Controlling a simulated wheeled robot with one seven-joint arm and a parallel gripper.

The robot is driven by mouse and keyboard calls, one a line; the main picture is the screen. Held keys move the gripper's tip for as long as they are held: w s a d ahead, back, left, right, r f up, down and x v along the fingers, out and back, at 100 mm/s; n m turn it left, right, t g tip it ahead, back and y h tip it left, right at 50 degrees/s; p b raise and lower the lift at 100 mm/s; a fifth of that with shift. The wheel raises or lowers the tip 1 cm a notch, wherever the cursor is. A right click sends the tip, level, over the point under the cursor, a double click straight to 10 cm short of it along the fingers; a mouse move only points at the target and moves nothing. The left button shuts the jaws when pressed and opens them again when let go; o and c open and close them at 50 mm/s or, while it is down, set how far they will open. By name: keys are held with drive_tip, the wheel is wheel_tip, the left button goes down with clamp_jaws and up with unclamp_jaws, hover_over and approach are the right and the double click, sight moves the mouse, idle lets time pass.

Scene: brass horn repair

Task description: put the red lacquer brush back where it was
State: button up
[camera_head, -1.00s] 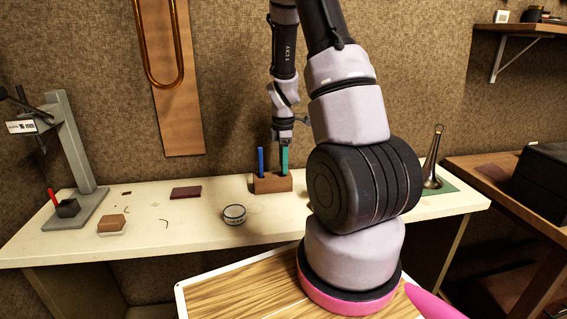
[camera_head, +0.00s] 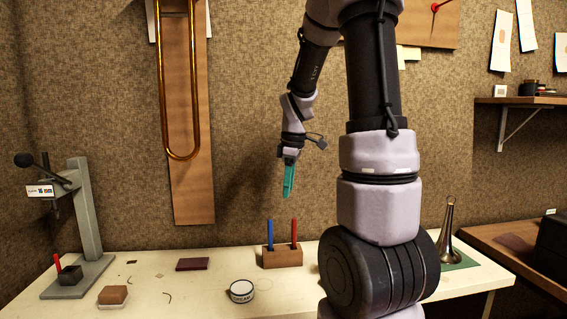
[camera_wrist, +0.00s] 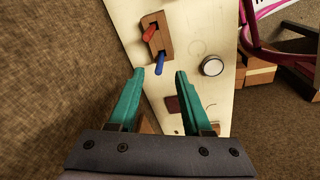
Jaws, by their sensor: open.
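The red brush (camera_head: 294,234) stands upright in the right-hand hole of a small wooden block (camera_head: 283,259), on the cream bench at the back. A blue brush (camera_head: 270,235) stands in the left-hand hole. In the wrist view the red brush (camera_wrist: 150,33) and the blue brush (camera_wrist: 160,64) both show in the block (camera_wrist: 165,27). My gripper (camera_head: 288,194), with teal fingers, hangs in the air above the block, apart from both brushes. The wrist view shows its fingers (camera_wrist: 160,72) open with nothing between them. The brushes' lower ends are hidden in the block.
A round white tin (camera_head: 241,291) sits in front of the block. A dark red slab (camera_head: 193,264) lies to the left. A grey stand (camera_head: 88,215) with another red-handled item (camera_head: 57,260) is at far left. A brass bell-shaped piece (camera_head: 447,235) stands at right.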

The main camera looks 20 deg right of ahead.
drive_tip(key=s+a+r+m+t, duration=0.2)
drive_tip(key=s+a+r+m, duration=0.3)
drive_tip(key=s+r+m, duration=0.2)
drive_tip(key=s+a+r+m+t+y, duration=0.1)
drive_tip(key=s+a+r+m+t, duration=0.2)
drive_tip(key=s, duration=0.7)
wheel_tip(320, 180, up, 5)
drive_tip(key=a+m, duration=0.2)
drive_tip(key=m, duration=0.2)
drive_tip(key=shift+a+f+m+t+y, duration=0.15)
drive_tip(key=shift+m+t+y, duration=0.15)
drive_tip(key=shift+m, duration=0.1)
